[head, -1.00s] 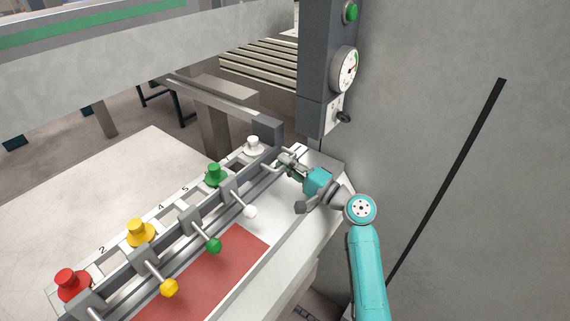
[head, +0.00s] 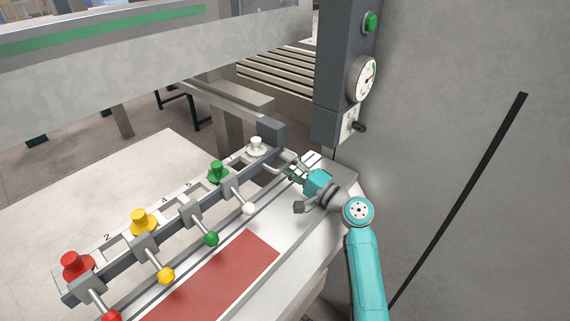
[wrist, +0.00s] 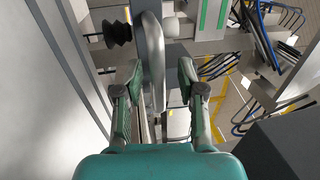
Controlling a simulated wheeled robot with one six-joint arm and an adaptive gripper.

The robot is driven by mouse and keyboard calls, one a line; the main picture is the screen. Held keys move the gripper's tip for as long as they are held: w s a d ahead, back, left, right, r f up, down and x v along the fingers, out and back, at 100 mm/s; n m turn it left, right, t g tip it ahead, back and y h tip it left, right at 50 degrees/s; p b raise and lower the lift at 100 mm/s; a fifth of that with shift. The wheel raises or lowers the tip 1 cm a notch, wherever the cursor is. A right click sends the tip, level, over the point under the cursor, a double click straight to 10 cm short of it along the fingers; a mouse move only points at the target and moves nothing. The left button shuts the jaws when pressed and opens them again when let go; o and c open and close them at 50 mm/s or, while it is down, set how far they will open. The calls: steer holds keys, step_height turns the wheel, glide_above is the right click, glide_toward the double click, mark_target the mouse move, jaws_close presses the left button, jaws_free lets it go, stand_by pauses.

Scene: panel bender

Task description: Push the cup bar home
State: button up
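The cup bar (head: 175,224) is a long dark grey bar running from lower left to the middle, with red (head: 75,264), yellow (head: 142,219), green (head: 218,171) and white (head: 256,146) cups along it. A rounded metal handle (head: 270,168) is at its far end; it also shows in the wrist view (wrist: 152,55). My gripper (head: 287,160) is at this handle, and the wrist view shows its fingers (wrist: 160,80) apart, one on each side of the handle. A gap shows at the right finger; contact at the left one I cannot tell.
Rods with coloured knobs, such as the yellow one (head: 166,275), stick out from the bar toward the red mat (head: 215,285). A dark column with a gauge (head: 366,79) stands behind my gripper. A grey wall (head: 460,150) is at the right.

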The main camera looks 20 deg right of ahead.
steer(key=v, duration=1.1)
steer(key=shift+s+d, duration=0.15)
steer(key=shift+s, duration=0.15)
